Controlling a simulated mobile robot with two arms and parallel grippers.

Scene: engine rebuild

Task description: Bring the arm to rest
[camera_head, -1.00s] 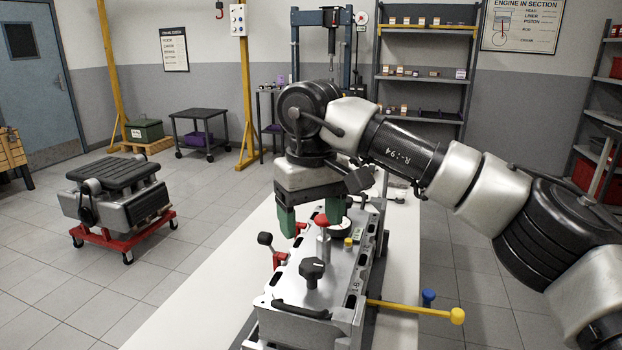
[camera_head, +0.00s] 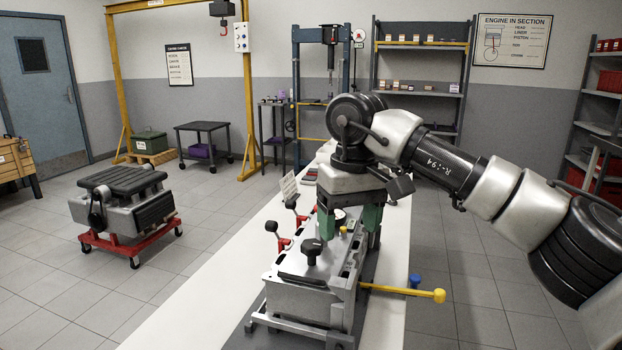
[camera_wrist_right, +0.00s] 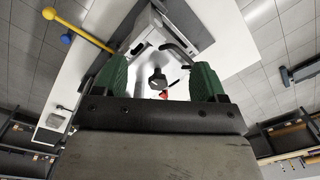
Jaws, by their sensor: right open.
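My right arm reaches in from the right in the head view. Its right gripper (camera_head: 349,226) points down with two green fingers apart and nothing visible between them. It hangs over the rear part of a grey metal engine fixture (camera_head: 310,303), whose top carries a black star knob (camera_head: 312,250). In the right wrist view the right gripper (camera_wrist_right: 160,78) also shows open, with the black knob (camera_wrist_right: 158,79) beyond the fingers. I cannot tell whether the fingers touch the fixture. My left gripper is not in view.
The fixture stands on a long white bench (camera_head: 195,315). A yellow-tipped bar (camera_head: 405,291) sticks out to its right, beside a blue knob (camera_head: 415,280). A red wheeled stand (camera_head: 130,246) is on the floor at left. A press (camera_head: 322,75) and shelves (camera_head: 423,75) stand behind.

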